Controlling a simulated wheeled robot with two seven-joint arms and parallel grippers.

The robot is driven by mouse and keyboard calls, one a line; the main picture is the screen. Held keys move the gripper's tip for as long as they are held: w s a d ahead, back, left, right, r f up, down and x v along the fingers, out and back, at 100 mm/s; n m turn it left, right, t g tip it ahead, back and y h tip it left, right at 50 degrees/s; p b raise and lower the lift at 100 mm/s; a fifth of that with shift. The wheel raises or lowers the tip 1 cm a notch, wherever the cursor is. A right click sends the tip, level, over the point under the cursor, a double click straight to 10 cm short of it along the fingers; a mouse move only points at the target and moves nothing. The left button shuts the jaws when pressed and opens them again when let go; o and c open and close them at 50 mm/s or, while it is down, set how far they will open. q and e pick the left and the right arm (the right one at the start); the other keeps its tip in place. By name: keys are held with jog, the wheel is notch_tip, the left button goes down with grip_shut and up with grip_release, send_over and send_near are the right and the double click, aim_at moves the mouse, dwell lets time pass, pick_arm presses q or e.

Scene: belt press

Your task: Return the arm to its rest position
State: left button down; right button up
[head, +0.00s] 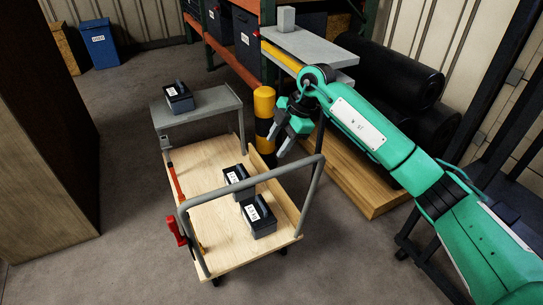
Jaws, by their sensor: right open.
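My right arm (379,135) is green and reaches in from the lower right. Its right gripper (283,142) hangs beyond the far right side of the cart, in front of a yellow and black post, with its fingers apart and nothing seen between them. My left gripper does not show. Two dark boxes with white labels, one nearer (258,217) and one farther (238,183), stand on the cart's wooden deck (205,220), apart from the gripper. Another dark labelled box (179,98) sits on a grey shelf (215,103) at the cart's far end.
The cart's grey handle (250,183) rises at its near end. The yellow and black post (264,115) stands close to the gripper. Behind are a grey table (315,48) and black rolls (395,75) on a wooden pallet (372,200). Floor left of the cart is clear.

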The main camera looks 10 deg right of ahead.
jog(key=shift+d+r, duration=0.15)
jog(key=shift+r, duration=0.2)
